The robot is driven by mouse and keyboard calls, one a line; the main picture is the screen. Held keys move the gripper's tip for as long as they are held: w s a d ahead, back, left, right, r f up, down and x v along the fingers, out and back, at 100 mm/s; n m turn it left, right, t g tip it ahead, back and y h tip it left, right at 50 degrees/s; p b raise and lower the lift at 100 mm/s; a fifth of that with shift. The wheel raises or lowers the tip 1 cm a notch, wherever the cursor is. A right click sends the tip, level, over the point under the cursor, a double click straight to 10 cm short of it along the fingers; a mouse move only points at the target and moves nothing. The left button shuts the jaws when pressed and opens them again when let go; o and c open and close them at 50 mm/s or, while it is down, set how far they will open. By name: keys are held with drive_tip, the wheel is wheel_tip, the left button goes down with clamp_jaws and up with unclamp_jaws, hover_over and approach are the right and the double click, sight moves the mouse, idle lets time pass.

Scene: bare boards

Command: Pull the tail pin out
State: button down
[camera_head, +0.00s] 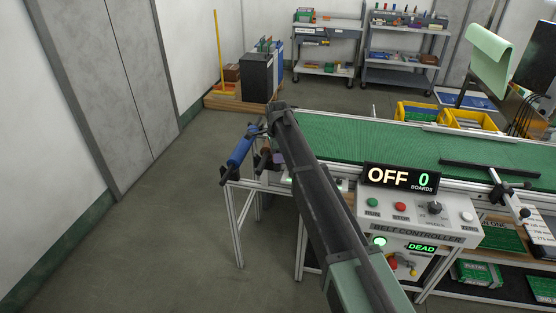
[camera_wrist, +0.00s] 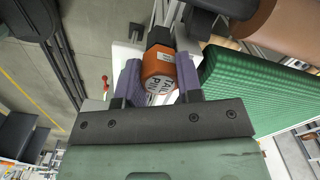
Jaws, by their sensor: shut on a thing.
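The tail pin (camera_wrist: 158,68) is an orange knob with a white label reading "TAIL PIN", in the upper middle of the wrist view. My gripper (camera_wrist: 160,80) has its two purple-padded fingers on either side of the knob and is shut on it. A black part sits just beyond the knob. How deep the pin sits in its hole is hidden. In the head view, my arm reaches to the left end of the green conveyor belt (camera_head: 330,135) and hides most of the pin area. The belt also shows in the wrist view (camera_wrist: 245,90).
Yellow bins (camera_head: 468,120) stand behind the belt. The floor at left is clear.

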drive_tip(key=shift+r, duration=0.2)
drive_tip(key=shift+r+p, duration=0.4)
drive_tip(key=shift+p, duration=0.25)
wheel_tip(320, 180, up, 6)
drive_tip(key=p, duration=0.6)
drive_tip(key=shift+r, duration=0.15)
